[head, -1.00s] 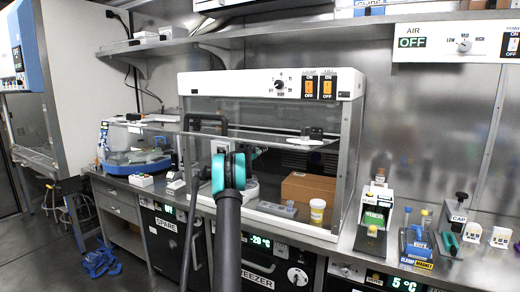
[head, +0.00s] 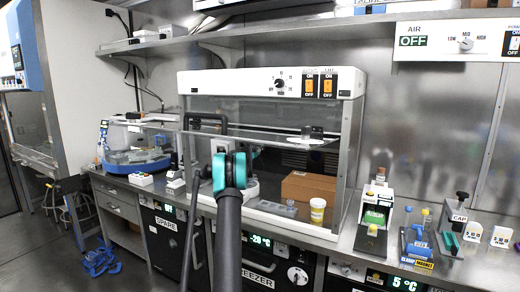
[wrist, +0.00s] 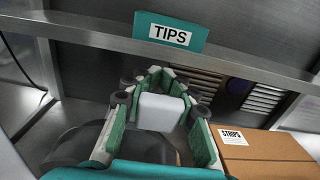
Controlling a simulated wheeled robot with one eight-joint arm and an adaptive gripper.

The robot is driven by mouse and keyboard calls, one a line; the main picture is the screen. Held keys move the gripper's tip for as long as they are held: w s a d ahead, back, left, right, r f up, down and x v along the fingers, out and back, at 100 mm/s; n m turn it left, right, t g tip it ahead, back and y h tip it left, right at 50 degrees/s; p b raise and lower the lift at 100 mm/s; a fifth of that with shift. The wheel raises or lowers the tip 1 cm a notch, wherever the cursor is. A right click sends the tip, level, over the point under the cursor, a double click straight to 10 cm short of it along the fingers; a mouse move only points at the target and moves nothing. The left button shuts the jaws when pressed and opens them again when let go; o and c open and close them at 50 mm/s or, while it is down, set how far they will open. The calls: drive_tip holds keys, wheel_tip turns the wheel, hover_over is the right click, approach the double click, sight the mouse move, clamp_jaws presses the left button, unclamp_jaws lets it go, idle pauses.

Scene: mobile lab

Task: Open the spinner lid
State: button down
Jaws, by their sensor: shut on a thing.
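In the wrist view my gripper (wrist: 160,106) is shut on a smooth white block-like part (wrist: 163,114), which I take to be a grip on the spinner lid. The green-padded fingers stand on both sides of it. A dark grey rounded surface (wrist: 80,146) lies below and left of the fingers; I cannot tell if it is part of the spinner. In the head view a white rounded body (head: 250,187), likely the spinner, shows inside the hood, mostly behind my arm. My arm hides the fingers there, and the lid's angle cannot be made out.
The hood (head: 270,87) has a clear front pane and side walls close around my arm. Racks and tools (head: 418,245) stand on the bench to the right.

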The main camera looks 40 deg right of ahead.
drive_tip(key=shift+w+d+f+y, duration=0.15)
drive_tip(key=shift+w+d, duration=0.05)
drive_tip(key=shift+d, duration=0.3)
drive_tip(key=shift+w+d+f+y, duration=0.15)
drive_tip(key=shift+w+d+y, duration=0.05)
drive_tip(key=shift+d, duration=0.25)
drive_tip(key=shift+w+d+f+y, duration=0.15)
drive_tip(key=shift+w+d, duration=0.05)
drive_tip(key=shift+d, duration=0.3)
drive_tip(key=c, duration=1.1)
unclamp_jaws()
drive_tip(key=shift+v, duration=3.75)
